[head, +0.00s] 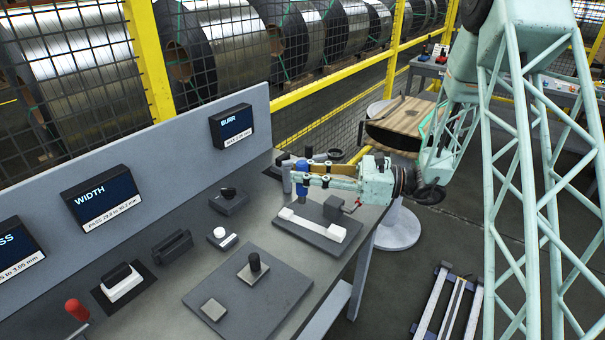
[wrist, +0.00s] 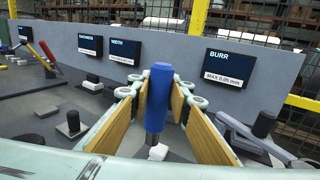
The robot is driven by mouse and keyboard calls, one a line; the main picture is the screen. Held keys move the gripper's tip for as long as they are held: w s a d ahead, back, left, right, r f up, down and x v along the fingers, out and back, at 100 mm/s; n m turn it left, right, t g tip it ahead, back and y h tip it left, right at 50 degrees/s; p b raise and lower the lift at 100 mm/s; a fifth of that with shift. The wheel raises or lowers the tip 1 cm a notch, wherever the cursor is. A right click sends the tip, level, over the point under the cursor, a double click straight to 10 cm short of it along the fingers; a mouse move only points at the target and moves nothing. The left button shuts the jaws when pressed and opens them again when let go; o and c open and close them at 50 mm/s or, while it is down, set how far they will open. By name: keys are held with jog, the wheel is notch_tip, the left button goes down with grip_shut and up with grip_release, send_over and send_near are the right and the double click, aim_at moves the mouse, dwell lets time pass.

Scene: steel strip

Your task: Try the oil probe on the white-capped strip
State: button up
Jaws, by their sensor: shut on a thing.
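A long pale strip with white blocks at both ends (head: 312,224) lies on a dark plate on the bench; it looks like the white-capped strip. My gripper (head: 302,180) is shut on an upright blue probe (head: 301,165), just behind the strip's left end in the head view. The probe (wrist: 158,95) also stands between the finger pads in the wrist view. A small white block (wrist: 158,153) shows below its tip there; I cannot tell whether they touch.
A black-capped metal square (head: 255,268) and a bare metal square (head: 214,309) sit on a grey mat (head: 262,305). A white knob (head: 219,232) and a black-knobbed block (head: 228,201) stand nearby. The BURR display (head: 232,126) is on the back panel. A small vise-like block (head: 336,207) sits right.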

aim_at(306, 196)
dwell(0.3)
jog(key=shift+f+b, duration=1.45)
jog(key=shift+f, duration=1.9)
jog(key=shift+f, duration=0.7)
dwell(3.7)
